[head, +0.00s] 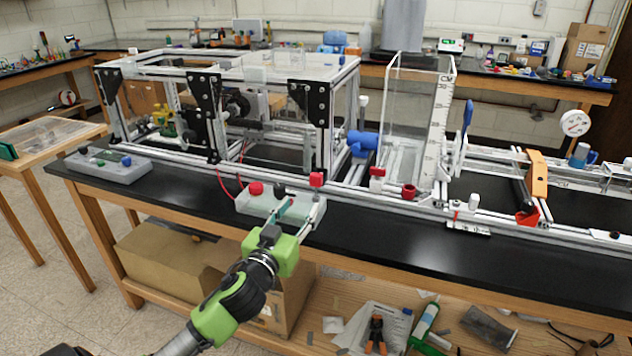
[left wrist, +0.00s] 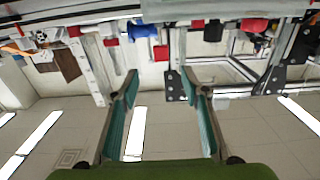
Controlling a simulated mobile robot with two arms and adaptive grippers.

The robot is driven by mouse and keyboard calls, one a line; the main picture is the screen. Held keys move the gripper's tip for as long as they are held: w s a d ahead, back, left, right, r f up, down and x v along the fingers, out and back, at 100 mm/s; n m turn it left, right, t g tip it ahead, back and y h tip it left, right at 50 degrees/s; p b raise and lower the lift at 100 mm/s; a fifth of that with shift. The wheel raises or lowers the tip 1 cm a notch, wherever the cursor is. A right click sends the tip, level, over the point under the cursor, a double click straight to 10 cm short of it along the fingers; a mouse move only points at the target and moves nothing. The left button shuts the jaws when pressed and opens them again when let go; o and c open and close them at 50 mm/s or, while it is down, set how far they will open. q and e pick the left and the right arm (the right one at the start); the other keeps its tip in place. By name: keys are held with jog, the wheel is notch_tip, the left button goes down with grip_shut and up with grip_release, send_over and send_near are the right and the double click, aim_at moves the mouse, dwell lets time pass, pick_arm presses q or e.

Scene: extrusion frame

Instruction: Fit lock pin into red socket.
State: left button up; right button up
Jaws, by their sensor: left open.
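My left gripper (head: 287,207) is over the pale box at the bench's front edge, left of and apart from the ring. In the left wrist view the left gripper (left wrist: 159,88) has its teal fingers spread, with nothing between them. My right gripper is not in view.
The pale box (head: 257,206) carries a red button (head: 255,188). The clear panel (head: 415,125) stands tall behind the ring. A grey control box (head: 108,168) lies at left. The black bench front is mostly clear.

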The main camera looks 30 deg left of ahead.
aim_at(315, 183)
pick_arm(q)
jog(key=p+x, duration=0.1)
jog(key=x, duration=0.7)
jog(key=shift+w+r, duration=0.1)
jog(key=shift+w, duration=0.05)
jog(key=p+x, duration=0.1)
jog(key=x, duration=0.3)
jog(key=shift+w+a, duration=0.2)
jog(key=shift+w+p, duration=0.3)
jog(key=shift+w, duration=0.1)
grip_shut()
